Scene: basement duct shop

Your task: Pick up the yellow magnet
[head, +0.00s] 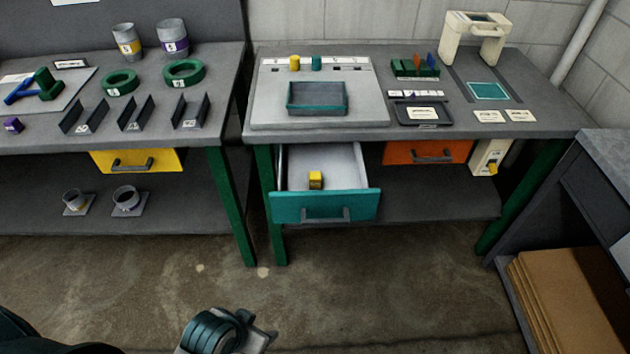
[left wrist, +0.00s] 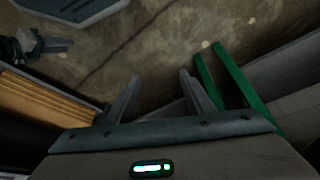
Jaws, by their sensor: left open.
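Two small yellow things fit the yellow magnet, and I cannot tell which it is. A yellow cylinder (head: 295,63) stands at the back of the pale board on the middle bench, next to a teal cylinder (head: 316,63). A yellow block (head: 315,180) with a mark on its face lies in the open teal-fronted drawer (head: 350,205). My left gripper (head: 265,332) is low in front of the bench, apart from both. In the left wrist view its two fingers (left wrist: 158,76) are spread and empty over the floor. A dark, small shape at upper left there may be my right gripper (left wrist: 50,45).
The board (head: 260,105) also carries a grey tray with teal rim (head: 317,112). An orange drawer (head: 428,152) and a yellow drawer (head: 138,161) are shut. A dark cabinet with cardboard sheets (head: 560,300) stands at right. The floor before the open drawer is clear.

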